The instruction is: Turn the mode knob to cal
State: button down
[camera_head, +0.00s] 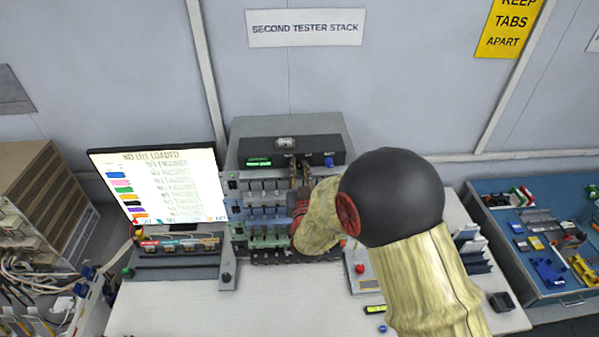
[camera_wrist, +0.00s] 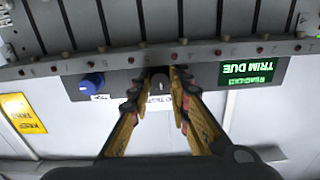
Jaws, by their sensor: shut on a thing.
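The tester's dark top unit (camera_head: 282,150) carries a lit green display (camera_head: 258,161), which reads TRIM DUE upside down in the wrist view (camera_wrist: 252,72). A small dark knob with a pale mark (camera_wrist: 160,84) sits on its front face, between my fingers. I take it for the mode knob. My gripper (camera_wrist: 160,74) is shut on it, one finger on each side. In the head view my gripper (camera_head: 300,168) reaches the unit's front from the right, and my wrist hides part of the stack. The label under the knob is partly covered; I cannot read the knob's setting.
A blue knob (camera_wrist: 92,83) is beside my fingers; it also shows in the head view (camera_head: 328,161). Below are rows of cell slots (camera_head: 262,212). A monitor (camera_head: 163,186) stands left. A blue tray of parts (camera_head: 540,268) lies right.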

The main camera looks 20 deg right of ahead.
jog(key=m+b, duration=0.1)
jog(key=b, duration=0.2)
jog(key=m+b, duration=0.2)
jog(key=b, duration=0.1)
jog(key=m+b, duration=0.1)
jog(key=b, duration=0.2)
jog(key=shift+f+m, duration=0.25)
jog(key=shift+m, duration=0.15)
jog(key=shift+r+m+b, duration=0.15)
jog(key=shift+m+b, duration=0.55)
jog(key=shift+b, duration=0.45)
jog(key=shift+r, duration=0.1)
jog(key=c, duration=1.6)
grip_release()
jog(key=shift+c, duration=0.2)
jog(key=shift+p, duration=0.4)
